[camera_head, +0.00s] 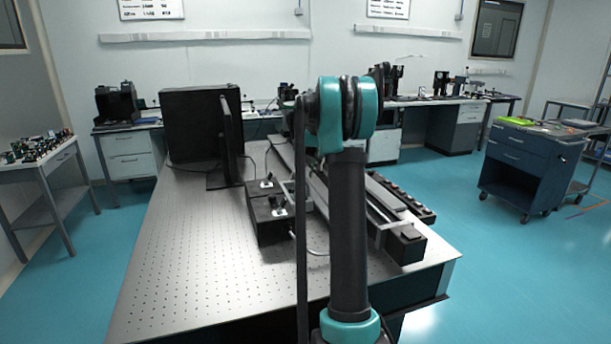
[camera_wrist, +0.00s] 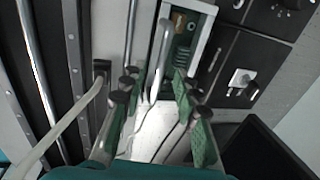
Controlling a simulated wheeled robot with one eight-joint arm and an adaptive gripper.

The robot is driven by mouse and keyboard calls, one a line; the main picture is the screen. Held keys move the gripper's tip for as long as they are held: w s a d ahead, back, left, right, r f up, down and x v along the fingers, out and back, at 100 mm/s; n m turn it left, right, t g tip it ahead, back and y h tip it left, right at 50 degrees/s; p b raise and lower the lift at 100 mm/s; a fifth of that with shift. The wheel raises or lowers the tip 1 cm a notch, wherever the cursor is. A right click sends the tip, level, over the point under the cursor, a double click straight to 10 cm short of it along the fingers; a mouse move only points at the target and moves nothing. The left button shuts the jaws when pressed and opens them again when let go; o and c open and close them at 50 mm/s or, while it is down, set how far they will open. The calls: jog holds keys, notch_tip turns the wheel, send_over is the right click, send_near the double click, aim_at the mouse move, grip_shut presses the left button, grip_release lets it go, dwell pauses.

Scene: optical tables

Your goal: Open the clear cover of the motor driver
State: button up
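The motor driver appears to be the white-framed box (camera_wrist: 207,32) with a green circuit board inside, at the top middle of the wrist view. I cannot make out whether its clear cover is shut or raised. A pale curved bar or cable (camera_wrist: 161,45) runs along its left side. My gripper (camera_wrist: 160,85) points toward the box, with its green-padded fingers apart and no object visibly held between them. Contact with the box cannot be told. In the head view my own arm blocks the middle of the table, and neither the driver nor my fingertips can be made out.
The perforated optical table (camera_head: 185,265) holds black control boxes (camera_head: 268,218) with small switches, a long rail stage (camera_head: 403,240) and a dark monitor (camera_head: 200,125). The table's left front is bare. A blue drawer cart (camera_head: 525,165) stands on the right.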

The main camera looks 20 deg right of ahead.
jog(key=shift+a+f, duration=0.2)
jog(key=shift+f, duration=0.7)
grip_shut()
